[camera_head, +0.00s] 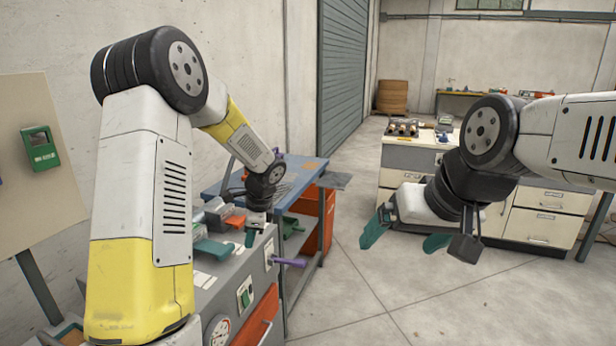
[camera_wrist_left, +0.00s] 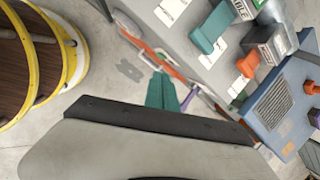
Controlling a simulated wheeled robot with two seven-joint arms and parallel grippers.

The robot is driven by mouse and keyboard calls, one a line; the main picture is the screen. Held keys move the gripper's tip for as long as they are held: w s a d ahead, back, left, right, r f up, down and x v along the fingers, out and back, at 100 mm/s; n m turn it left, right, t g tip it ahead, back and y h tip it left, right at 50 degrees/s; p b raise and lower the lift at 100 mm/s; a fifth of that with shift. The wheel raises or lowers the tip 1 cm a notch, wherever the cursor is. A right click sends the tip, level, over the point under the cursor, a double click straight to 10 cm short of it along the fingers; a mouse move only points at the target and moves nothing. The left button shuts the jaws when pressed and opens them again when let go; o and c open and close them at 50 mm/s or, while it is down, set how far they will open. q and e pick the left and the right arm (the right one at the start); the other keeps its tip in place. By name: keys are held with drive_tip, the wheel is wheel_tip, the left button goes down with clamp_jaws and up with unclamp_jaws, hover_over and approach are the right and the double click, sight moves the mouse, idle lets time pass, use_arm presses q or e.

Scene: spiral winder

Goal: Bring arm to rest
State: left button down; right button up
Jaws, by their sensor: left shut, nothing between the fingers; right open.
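My left arm rises from the left of the head view, bends at a high elbow and reaches down over a grey machine (camera_head: 207,292). My left gripper (camera_head: 251,238) is at its end, small and partly hidden, above the machine. In the left wrist view its green fingers (camera_wrist_left: 163,92) are together with nothing between them. My right arm comes in from the right. My right gripper (camera_head: 407,237) has its two green fingers wide apart and is empty, in the air in front of the white drawer cabinet.
The machine carries a purple handle (camera_head: 288,261) and a dial gauge (camera_head: 220,330). A blue workbench (camera_head: 301,168) stands behind it. A white drawer cabinet (camera_head: 540,227) is at the back right. A yellow-rimmed drum (camera_wrist_left: 68,60) shows in the left wrist view. The middle floor is clear.

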use_arm(q)
drive_tip(key=s+d+r+n+t+h, duration=0.1)
drive_tip(key=s+r+n+t+h, duration=0.1)
drive_tip(key=s+r+n, duration=0.5)
drive_tip(key=s+d+r+n+t+h, duration=0.2)
drive_tip(key=s+r+n, duration=0.6)
drive_tip(key=s, duration=1.2)
wheel_tip(320, 180, up, 4)
drive_tip(key=shift+s+d+r+n+h, duration=0.2)
drive_tip(key=shift+d+n+h, duration=0.1)
drive_tip(key=shift+h, duration=0.4)
